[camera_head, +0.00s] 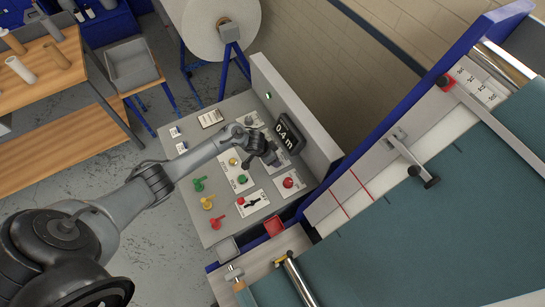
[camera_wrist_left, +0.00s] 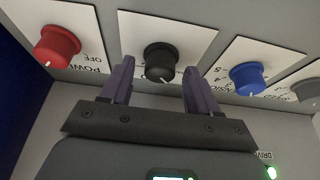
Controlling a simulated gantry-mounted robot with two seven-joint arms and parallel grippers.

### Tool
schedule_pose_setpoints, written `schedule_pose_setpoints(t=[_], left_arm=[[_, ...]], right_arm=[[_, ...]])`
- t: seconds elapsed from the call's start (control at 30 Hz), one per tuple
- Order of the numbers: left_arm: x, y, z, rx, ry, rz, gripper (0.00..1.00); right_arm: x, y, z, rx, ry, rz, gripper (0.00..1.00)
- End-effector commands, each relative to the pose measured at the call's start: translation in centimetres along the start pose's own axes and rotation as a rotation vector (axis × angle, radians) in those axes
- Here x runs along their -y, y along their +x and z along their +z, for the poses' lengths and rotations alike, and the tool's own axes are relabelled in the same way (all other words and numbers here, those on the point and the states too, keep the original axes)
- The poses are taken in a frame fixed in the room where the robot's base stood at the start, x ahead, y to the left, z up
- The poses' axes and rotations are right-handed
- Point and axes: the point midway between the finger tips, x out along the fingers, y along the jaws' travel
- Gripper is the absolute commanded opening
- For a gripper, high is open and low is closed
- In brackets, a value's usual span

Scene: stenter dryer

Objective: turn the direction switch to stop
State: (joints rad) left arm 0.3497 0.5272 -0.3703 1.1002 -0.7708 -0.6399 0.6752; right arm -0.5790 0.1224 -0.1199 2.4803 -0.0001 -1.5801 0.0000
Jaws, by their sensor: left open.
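My left gripper (camera_head: 268,158) reaches over the control panel in the head view. In the left wrist view its two fingers (camera_wrist_left: 158,76) are open, one on each side of a black round knob (camera_wrist_left: 160,60) on a white plate. The gripper is not closed on the knob; I cannot tell whether a finger touches it. The plate's lettering is mostly hidden behind the gripper, so I cannot read whether this is the direction switch or where it points. In the head view the gripper hides this knob. My right gripper is not in view.
Beside the black knob are a red power knob (camera_wrist_left: 58,46) and a blue knob (camera_wrist_left: 246,78). The panel (camera_head: 215,230) also carries green, yellow and red handles, a red button (camera_head: 288,182) and a display (camera_head: 289,133). Green fabric (camera_head: 430,230) lies at right.

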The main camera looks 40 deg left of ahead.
Motion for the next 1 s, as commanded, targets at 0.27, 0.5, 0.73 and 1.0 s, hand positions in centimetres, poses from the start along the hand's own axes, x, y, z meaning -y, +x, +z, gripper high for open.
schedule_pose_setpoints(t=[0.27, 0.5, 0.73, 1.0], left_arm=[[0.0, -0.01, 0.03, 0.001, 0.0, 0.0, 0.29], [0.02, -0.02, 0.04, 0.001, 0.001, 0.0, 0.05], [0.11, -0.01, 0.03, 0.001, 0.039, 0.015, 0.05], [0.22, 0.14, 0.06, 0.002, 0.187, 0.078, 0.05]], right_arm=[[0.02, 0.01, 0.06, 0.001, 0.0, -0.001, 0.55], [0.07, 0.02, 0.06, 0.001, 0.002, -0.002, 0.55], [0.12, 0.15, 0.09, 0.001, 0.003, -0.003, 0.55], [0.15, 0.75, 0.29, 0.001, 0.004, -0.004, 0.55]])
